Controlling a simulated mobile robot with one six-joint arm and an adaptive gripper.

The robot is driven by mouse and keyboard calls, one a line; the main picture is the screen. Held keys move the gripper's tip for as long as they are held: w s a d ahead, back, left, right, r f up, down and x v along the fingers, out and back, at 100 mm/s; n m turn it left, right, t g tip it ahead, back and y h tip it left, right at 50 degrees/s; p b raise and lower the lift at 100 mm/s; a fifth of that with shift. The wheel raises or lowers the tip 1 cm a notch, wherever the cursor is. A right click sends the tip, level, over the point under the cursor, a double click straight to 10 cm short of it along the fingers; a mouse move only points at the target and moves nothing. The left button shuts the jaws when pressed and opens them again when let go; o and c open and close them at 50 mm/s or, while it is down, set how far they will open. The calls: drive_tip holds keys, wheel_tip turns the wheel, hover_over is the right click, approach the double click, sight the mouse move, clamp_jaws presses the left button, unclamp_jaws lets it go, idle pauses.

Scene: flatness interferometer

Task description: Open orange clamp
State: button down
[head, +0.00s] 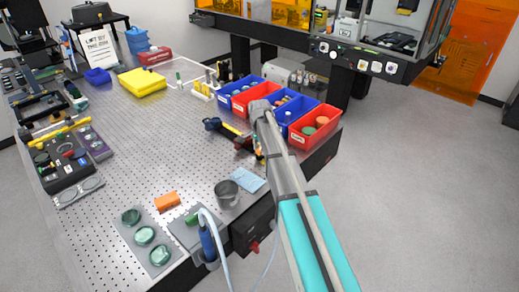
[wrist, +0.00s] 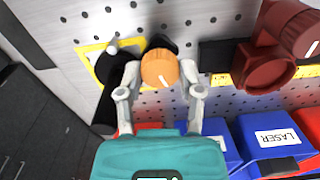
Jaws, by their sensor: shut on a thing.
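The orange clamp (wrist: 158,68) shows in the wrist view as a round orange knob with a white mark, beside a black part. My gripper (wrist: 160,75) has one finger on each side of the knob and is shut on it. The knob hides what lies beneath it. In the head view my arm reaches over the table's right side, and the wrist (head: 262,108) mostly hides the gripper and clamp. Only a small orange patch shows beside the arm there.
A dark red fitting (wrist: 265,65) stands close right of the clamp in the wrist view. Blue (head: 291,108) and red (head: 315,127) bins line the table's right edge. A grey cup (head: 227,194) stands nearer. The perforated table (head: 150,120) has clear room left of the arm.

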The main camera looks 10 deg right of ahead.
drive_tip(key=n, duration=1.4)
idle(0.4)
drive_tip(key=shift+c, duration=1.3)
unclamp_jaws()
drive_tip(key=shift+m, duration=0.3)
